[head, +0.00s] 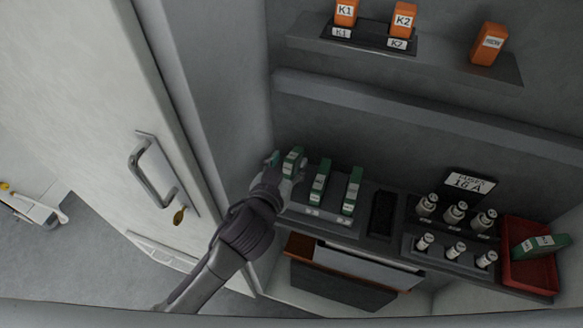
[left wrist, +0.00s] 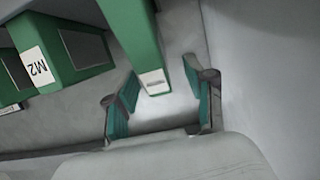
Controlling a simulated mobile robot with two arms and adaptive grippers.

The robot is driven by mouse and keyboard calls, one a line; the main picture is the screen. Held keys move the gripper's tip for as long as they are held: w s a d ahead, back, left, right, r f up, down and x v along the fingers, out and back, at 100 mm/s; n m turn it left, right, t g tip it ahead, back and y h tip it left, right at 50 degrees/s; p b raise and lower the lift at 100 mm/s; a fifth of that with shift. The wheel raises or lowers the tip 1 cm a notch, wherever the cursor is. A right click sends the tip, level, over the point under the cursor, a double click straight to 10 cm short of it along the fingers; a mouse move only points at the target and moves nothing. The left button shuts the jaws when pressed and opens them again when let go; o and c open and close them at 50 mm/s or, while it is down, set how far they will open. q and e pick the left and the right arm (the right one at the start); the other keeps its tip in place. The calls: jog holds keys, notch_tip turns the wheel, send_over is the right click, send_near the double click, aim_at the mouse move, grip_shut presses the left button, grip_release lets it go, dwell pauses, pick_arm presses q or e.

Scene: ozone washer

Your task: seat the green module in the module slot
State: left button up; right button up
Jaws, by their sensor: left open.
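Three green modules with white labels stand in a row on the shelf: a left one (head: 292,160), a middle one (head: 320,183) and a right one (head: 352,191). Right of them is an empty dark slot (head: 382,213). Another green module (head: 540,245) lies tilted in a red tray (head: 530,275). My left gripper (head: 285,167) is at the left module. In the left wrist view its open fingers (left wrist: 157,104) stand on either side of that module's end (left wrist: 150,60), with gaps visible. A neighbouring module labelled M2 (left wrist: 70,50) is beside it. My right gripper is not in view.
White cylindrical fuses (head: 455,213) stand by a "FUSES 16 A" sign (head: 471,183) between slot and tray. Orange relays (head: 403,18) sit on an upper shelf (head: 400,55). The cabinet wall (head: 225,110) is close left of my gripper; a handled door (head: 150,165) is further left.

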aim_at(295, 153)
pick_arm(q)
jog(key=x, duration=0.1)
jog(key=p+x, duration=0.1)
jog(key=x, duration=0.1)
jog(key=shift+w+d+r, duration=0.2)
jog(key=shift+w+d, duration=0.05)
jog(key=shift+w+d+f, duration=0.1)
jog(key=shift+w+f, duration=0.2)
jog(key=shift+w, duration=0.2)
grip_shut()
